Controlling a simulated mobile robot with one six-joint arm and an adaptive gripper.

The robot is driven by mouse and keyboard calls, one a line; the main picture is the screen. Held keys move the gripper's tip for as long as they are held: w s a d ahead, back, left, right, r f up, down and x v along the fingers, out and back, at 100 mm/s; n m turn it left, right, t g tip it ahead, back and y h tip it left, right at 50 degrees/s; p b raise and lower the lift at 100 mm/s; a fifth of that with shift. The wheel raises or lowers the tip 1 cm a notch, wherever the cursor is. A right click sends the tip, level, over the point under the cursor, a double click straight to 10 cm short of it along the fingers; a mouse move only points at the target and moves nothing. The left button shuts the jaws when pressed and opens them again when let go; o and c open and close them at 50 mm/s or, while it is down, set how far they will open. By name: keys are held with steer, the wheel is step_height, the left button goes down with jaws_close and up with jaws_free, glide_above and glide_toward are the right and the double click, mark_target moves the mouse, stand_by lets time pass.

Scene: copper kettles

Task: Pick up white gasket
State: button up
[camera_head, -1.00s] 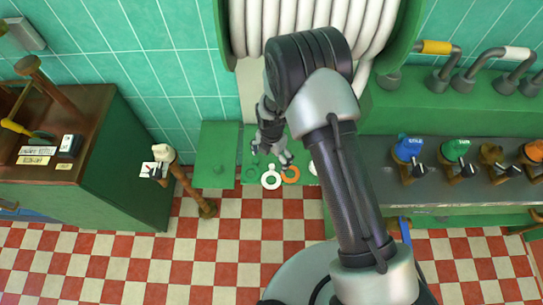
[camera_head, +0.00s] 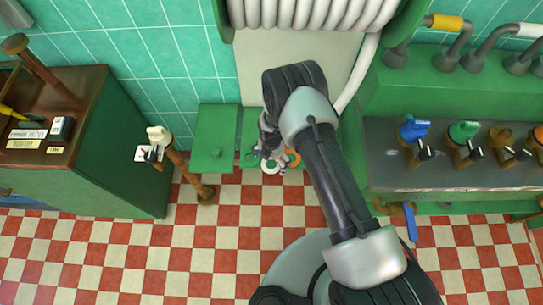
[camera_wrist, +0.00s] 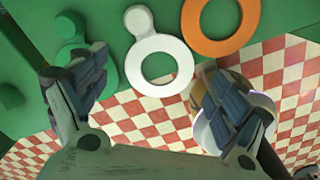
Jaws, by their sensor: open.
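The white gasket (camera_wrist: 133,61) is a flat ring with a small round tab at its top, lying at the edge of a green surface in the wrist view. In the head view the white gasket (camera_head: 271,167) shows partly, with my gripper over it. My gripper (camera_wrist: 157,98) is open and empty, one finger on each side of the ring's near part, apart from it in the picture. In the head view my gripper (camera_head: 270,158) is small and dark beside the green shelf. How high my fingers are above the gasket is hard to tell.
An orange gasket (camera_wrist: 222,47) lies just right of the white one, close to my right finger. A green gasket (camera_wrist: 102,72) lies to the left, partly behind my left finger. A round whitish and tan thing (camera_wrist: 208,128) shows behind the right finger. Checkered floor lies below.

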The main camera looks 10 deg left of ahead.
steer(key=shift+f, duration=0.4)
steer(key=shift+s+d+f, duration=0.1)
steer(key=shift+s, duration=0.05)
jaws_close()
stand_by(1.0)
